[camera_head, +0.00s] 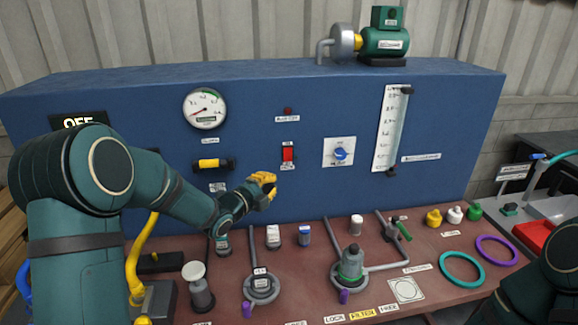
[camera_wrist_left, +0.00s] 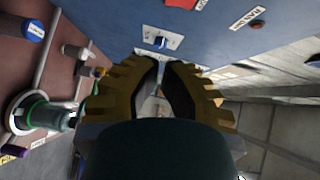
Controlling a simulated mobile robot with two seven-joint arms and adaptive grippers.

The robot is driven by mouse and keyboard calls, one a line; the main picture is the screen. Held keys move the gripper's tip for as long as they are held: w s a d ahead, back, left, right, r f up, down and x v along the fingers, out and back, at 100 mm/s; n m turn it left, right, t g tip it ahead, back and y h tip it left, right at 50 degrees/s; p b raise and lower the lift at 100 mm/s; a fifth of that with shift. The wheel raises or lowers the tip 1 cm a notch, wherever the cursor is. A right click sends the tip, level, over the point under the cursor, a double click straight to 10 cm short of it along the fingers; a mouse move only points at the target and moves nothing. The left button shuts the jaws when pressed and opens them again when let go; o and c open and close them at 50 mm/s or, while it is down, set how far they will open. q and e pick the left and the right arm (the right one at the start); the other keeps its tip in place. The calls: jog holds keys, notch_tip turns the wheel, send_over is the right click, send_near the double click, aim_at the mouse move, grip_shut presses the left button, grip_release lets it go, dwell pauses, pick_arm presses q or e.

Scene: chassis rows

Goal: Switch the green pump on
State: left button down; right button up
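The green pump (camera_head: 386,42) stands on top of the blue cabinet, right of its middle, joined to a grey metal housing (camera_head: 343,40). A red switch (camera_head: 288,153) with small labels above and below sits on the cabinet front; these labels are too small to read. A dark red lamp (camera_head: 288,111) is above it. My left gripper (camera_head: 266,188), with yellow fingers, is in front of the panel, below and left of the red switch. Its fingertips (camera_wrist_left: 160,64) come together with nothing seen between them. My right gripper is out of view.
A blue knob (camera_head: 341,154) on a white plate and a level tube (camera_head: 391,130) are right of the switch. A gauge (camera_head: 205,109) is left. The red-brown bench (camera_head: 310,285) holds pipes, valves, jars and rings. My left arm partly covers an OFF sign (camera_head: 78,121).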

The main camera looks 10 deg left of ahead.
aim_at(288, 154)
pick_arm(q)
jog(key=shift+w+a+p+x, duration=0.15)
jog(key=shift+a+x, duration=0.25)
jog(key=shift+x, duration=1.75)
jog(key=shift+w+a+p+x, duration=0.15)
jog(key=shift+a+x, duration=0.3)
jog(key=shift+x, duration=1.7)
jog(key=shift+w+a+p+x, duration=0.15)
jog(key=shift+a+x, duration=0.25)
jog(key=shift+x, duration=1.7)
jog(key=shift+f, duration=0.1)
